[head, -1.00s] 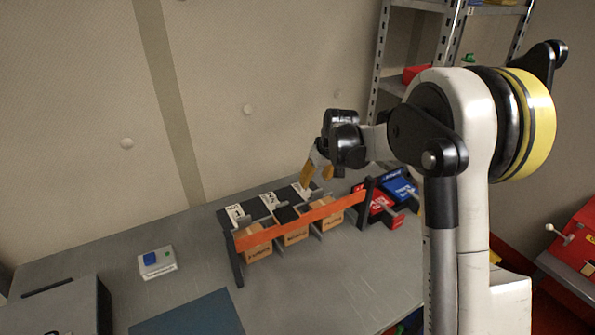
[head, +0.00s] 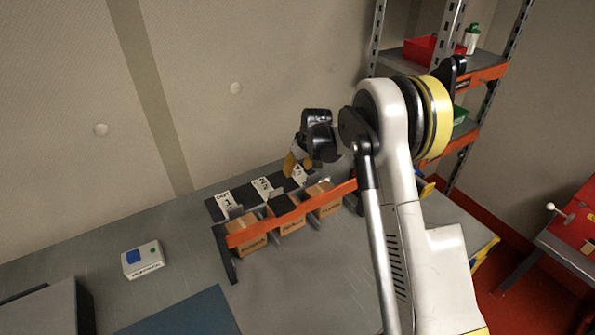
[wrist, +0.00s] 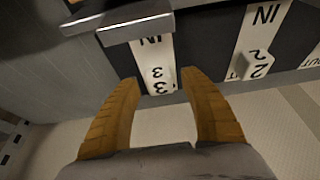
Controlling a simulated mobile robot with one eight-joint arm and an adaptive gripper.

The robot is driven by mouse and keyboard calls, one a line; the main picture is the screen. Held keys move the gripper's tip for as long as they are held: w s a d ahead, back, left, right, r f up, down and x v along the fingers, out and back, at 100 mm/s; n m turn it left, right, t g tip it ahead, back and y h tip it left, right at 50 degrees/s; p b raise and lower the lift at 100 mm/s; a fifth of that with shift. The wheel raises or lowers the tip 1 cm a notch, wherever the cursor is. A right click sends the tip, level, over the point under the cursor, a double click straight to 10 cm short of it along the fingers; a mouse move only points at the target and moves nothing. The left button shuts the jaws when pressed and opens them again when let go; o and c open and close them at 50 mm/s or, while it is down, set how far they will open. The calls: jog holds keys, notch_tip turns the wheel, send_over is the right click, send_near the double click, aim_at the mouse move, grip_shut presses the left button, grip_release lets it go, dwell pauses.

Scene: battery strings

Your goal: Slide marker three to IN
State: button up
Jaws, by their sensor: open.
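Marker three is a white tab with a black 3 (wrist: 160,86), at the lower end of a white strip reading IN and 3 (wrist: 154,58) in the wrist view. In the head view its strip (head: 300,175) is the rightmost of three on a black board. My gripper (wrist: 159,80) is open and empty, its tan fingers on either side of the tab's near end. Contact cannot be told. In the head view my gripper (head: 297,163) is over the rightmost strip and partly hides it. Marker two (wrist: 258,66) sits to the right in the wrist view.
An orange rail (head: 285,218) stands in front of the board, with three cardboard boxes (head: 292,227) by it. Grey bars (wrist: 122,22) lie close above marker three in the wrist view. A white box with a blue button (head: 142,259) stands on the bench at left.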

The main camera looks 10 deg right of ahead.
aim_at(301, 178)
jog(key=shift+f, duration=0.1)
grip_shut()
jog(key=s, duration=0.1)
jog(key=s+d, duration=0.1)
jog(key=s, duration=0.1)
jog(key=shift+s, duration=0.15)
grip_release()
dwell(0.3)
